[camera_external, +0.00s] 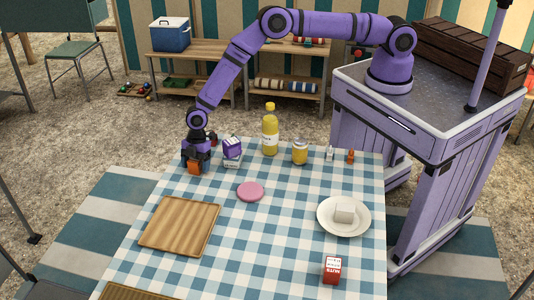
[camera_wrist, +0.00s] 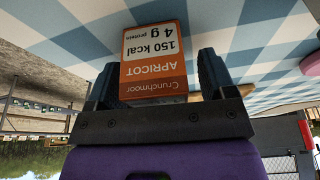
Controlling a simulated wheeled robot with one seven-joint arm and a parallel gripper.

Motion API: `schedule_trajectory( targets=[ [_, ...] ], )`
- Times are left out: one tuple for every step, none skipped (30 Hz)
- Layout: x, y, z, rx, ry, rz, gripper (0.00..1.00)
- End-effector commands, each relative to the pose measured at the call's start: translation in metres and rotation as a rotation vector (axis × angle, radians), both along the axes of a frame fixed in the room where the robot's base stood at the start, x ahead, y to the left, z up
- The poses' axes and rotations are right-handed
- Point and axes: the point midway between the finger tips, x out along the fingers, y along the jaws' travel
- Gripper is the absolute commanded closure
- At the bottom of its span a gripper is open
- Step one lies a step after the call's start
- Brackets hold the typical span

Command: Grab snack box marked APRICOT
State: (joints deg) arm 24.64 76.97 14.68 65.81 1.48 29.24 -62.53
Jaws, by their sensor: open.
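The orange and white snack box marked APRICOT (camera_wrist: 155,58) stands between the two fingers of my gripper (camera_wrist: 155,85) in the wrist view, its printing upside down there. The fingers are open, one on each side of the box; whether either touches it I cannot tell. In the external view my gripper (camera_external: 196,165) is low at the far left edge of the table, and the orange of the apricot box (camera_external: 194,168) shows beneath it, partly hidden by the fingers.
Purple and white boxes (camera_external: 232,150) stand close right of my gripper. A yellow bottle (camera_external: 270,130), a jar (camera_external: 300,152), a pink disc (camera_external: 250,191), a wooden tray (camera_external: 180,225), a white plate (camera_external: 326,224) and a red box (camera_external: 331,269) are on the checked cloth (camera_external: 250,250).

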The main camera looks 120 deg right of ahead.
Motion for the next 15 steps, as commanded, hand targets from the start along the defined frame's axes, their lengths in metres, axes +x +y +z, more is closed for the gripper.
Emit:
schedule_trajectory(
  targets=[
    [0.0003, 0.0, -0.0007, 0.0, 0.0, 0.0, 0.23],
    [0.0003, -0.0001, -0.0008, -0.001, -0.001, 0.0, 0.23],
    [0.0003, -0.0002, -0.0006, -0.001, -0.001, 0.0, 0.23],
    [0.0002, -0.0002, -0.0005, -0.001, -0.001, 0.0, 0.23],
    [0.0002, -0.0002, -0.0005, -0.001, -0.001, 0.0, 0.23],
    [0.0002, -0.0002, -0.0004, -0.001, -0.001, 0.0, 0.23],
    [0.0002, -0.0002, -0.0004, -0.001, -0.001, 0.0, 0.3],
    [0.0002, -0.0002, -0.0003, -0.001, -0.001, 0.0, 0.37],
    [0.0002, -0.0002, -0.0003, -0.001, -0.001, 0.0, 0.46],
    [0.0002, -0.0002, -0.0003, -0.001, -0.001, 0.0, 0.53],
    [0.0002, -0.0003, -0.0002, -0.001, -0.001, 0.0, 0.6],
    [0.0002, -0.0003, -0.0002, -0.001, -0.001, 0.0, 0.69],
    [0.0001, -0.0004, -0.0003, 0.0, 0.0, 0.0, 0.76],
    [0.0002, -0.0003, -0.0002, -0.001, -0.001, 0.0, 0.79],
    [0.0003, -0.0004, 0.0, -0.001, -0.001, 0.0, 0.79]
  ],
)
